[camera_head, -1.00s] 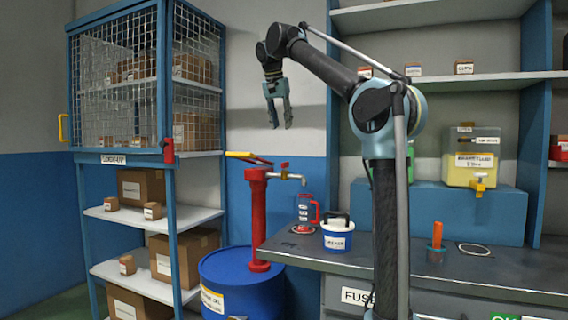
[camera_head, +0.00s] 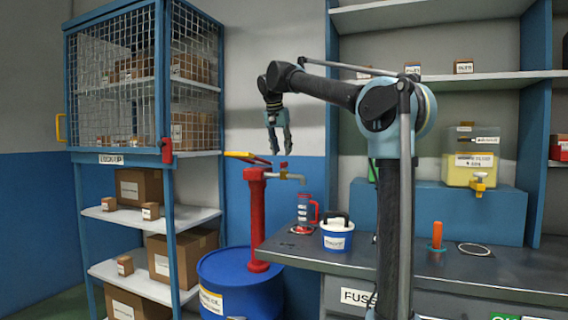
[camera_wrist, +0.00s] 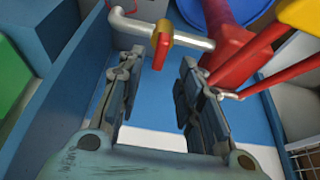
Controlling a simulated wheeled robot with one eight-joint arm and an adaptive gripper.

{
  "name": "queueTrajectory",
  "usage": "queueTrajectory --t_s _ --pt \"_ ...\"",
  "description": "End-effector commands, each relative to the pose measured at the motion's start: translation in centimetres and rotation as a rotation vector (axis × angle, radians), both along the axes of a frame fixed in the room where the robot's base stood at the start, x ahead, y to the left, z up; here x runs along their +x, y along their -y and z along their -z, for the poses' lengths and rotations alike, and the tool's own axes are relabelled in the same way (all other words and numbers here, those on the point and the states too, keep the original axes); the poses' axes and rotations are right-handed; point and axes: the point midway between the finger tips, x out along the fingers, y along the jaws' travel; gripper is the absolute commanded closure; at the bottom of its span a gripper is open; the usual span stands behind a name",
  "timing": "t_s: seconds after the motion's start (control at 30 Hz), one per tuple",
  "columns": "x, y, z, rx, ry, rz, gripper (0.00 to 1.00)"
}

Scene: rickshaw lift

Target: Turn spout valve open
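The spout valve (camera_head: 284,169) is a small brass body with a red lever, set in the grey metal spout (camera_head: 297,178) of the red drum pump (camera_head: 257,215). In the wrist view the spout valve (camera_wrist: 161,44) shows just beyond my fingertips, between their lines, with its red lever pointing toward me. My gripper (camera_head: 280,151) is open and empty, pointing down just above the valve. In the wrist view both fingers of my gripper (camera_wrist: 160,68) are spread apart. I cannot tell whether a fingertip touches the lever.
The pump stands on a blue drum (camera_head: 240,285). Its yellow handle (camera_head: 245,156) is left of my gripper. A measuring jug with a red handle (camera_head: 305,212) stands under the spout on the bench, beside a blue and white tub (camera_head: 337,237). A caged shelf (camera_head: 150,100) stands at left.

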Motion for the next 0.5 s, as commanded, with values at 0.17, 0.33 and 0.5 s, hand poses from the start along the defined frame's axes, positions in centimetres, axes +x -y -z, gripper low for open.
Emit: queueTrajectory --t_s 0.17,0.33,0.5 --pt "1.0 0.4 2.7 0.000 0.000 0.000 0.67" --pt "1.7 0.6 4.3 0.000 0.000 0.001 0.67" --pt "1.9 0.7 4.9 0.000 0.000 0.000 0.67"
